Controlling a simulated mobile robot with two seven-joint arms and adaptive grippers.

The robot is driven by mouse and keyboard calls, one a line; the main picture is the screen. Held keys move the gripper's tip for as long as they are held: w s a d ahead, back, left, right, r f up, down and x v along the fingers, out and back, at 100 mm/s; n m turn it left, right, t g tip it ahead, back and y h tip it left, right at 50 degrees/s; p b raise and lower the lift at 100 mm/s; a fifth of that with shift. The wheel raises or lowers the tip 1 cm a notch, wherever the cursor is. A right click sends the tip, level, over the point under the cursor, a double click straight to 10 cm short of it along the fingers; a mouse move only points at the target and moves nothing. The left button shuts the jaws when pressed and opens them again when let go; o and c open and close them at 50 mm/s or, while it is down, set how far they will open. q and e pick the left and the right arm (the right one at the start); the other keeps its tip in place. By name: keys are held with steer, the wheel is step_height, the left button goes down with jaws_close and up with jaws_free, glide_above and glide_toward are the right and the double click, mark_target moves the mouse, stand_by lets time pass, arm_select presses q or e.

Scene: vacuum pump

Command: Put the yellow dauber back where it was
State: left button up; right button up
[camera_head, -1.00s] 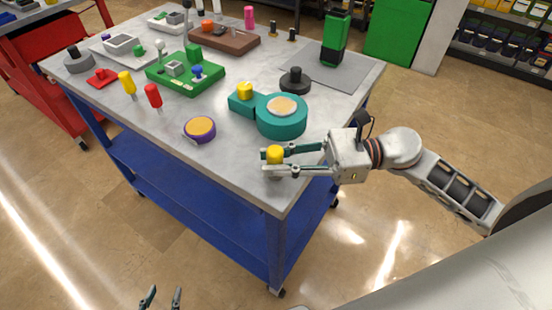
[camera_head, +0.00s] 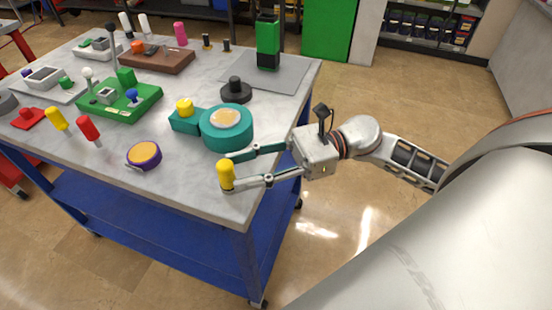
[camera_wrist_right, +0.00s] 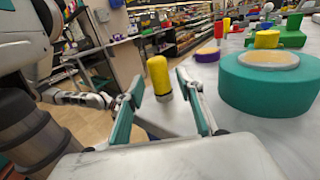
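The yellow dauber (camera_head: 226,175) stands upright near the front corner of the table (camera_head: 190,190). It also shows in the right wrist view (camera_wrist_right: 159,76), just past the fingertips and between their lines. My right gripper (camera_head: 234,169) is open, with its fingertips close to the dauber and nothing held. In the right wrist view its two fingers (camera_wrist_right: 163,96) are spread wide. My left gripper (camera_wrist_right: 103,100) appears small at the left of the right wrist view, partly hidden by a finger; its opening is unclear. It is outside the head view.
A teal fixture (camera_head: 227,131) with a yellow-topped block (camera_head: 185,118) is just behind my right gripper. A purple-and-orange disc (camera_head: 144,155) lies to the left. A yellow tool (camera_head: 57,118) and a red tool (camera_head: 88,128) stand farther left. Bare tabletop surrounds the dauber.

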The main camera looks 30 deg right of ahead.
arm_select(q)
steer(key=shift+w+a+f+b, duration=0.25)
steer(key=shift+w+b, duration=0.1)
steer(key=shift+b, duration=0.2)
arm_select(e)
steer(key=v, duration=0.8)
steer(key=shift+d, duration=0.3)
arm_select(q)
steer(key=shift+s+d+f, duration=0.1)
steer(key=shift+s+f, duration=0.1)
steer(key=shift+s, duration=0.05)
